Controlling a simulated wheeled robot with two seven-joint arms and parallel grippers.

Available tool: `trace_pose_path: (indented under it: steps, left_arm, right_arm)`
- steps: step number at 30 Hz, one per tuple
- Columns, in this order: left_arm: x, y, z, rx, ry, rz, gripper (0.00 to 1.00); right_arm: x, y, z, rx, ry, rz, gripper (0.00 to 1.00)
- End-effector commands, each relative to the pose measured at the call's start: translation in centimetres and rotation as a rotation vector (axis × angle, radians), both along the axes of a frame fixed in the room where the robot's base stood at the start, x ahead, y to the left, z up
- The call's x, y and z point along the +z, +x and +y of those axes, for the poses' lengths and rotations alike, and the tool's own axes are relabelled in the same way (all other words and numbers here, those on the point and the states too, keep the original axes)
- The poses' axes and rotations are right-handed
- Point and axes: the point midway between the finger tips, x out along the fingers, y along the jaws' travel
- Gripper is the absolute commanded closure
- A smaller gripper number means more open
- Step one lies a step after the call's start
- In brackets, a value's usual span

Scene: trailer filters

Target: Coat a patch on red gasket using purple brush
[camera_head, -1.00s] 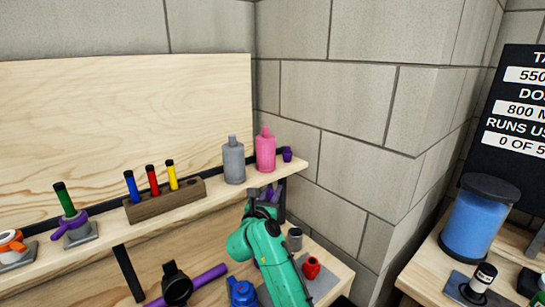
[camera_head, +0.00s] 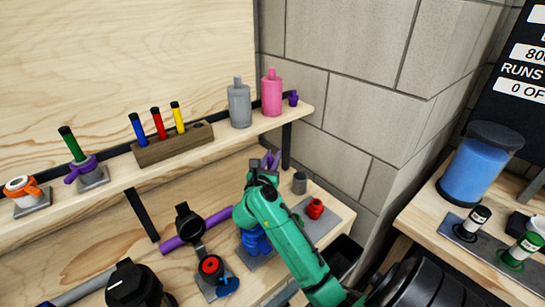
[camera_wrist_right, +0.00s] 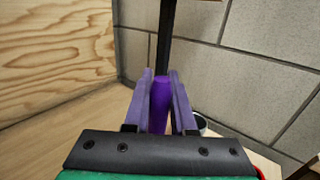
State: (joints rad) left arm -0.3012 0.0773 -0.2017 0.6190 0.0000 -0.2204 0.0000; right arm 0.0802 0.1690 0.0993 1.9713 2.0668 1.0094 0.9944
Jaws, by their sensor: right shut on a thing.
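My right gripper (camera_head: 268,165) is shut on the purple brush (camera_wrist_right: 160,104). In the right wrist view the brush stands upright between the two pale purple fingers. In the head view the gripper is below the right end of the upper shelf, and the brush is mostly hidden by it. The red gasket (camera_head: 210,265) appears as a red ring in an open black housing on the workbench, to the lower left of the gripper and apart from it. My left gripper is not in view.
A blue fitting (camera_head: 256,240) sits beside my right forearm. A red fitting (camera_head: 315,208) and a grey cup (camera_head: 299,183) stand to its right. A purple bar (camera_head: 198,229) lies behind the housing. The shelf (camera_head: 225,142) with pens and bottles overhangs the bench.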

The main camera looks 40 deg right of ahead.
Motion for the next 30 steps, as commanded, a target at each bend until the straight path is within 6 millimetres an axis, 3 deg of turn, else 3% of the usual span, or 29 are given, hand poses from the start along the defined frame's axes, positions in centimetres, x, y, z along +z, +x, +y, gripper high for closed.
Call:
trace_pose_path:
  steps: [30]
  left_arm:
    - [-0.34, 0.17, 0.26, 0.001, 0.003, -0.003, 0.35]
  right_arm:
    - [-0.51, 0.01, -0.02, 0.000, 0.000, 0.000, 1.00]
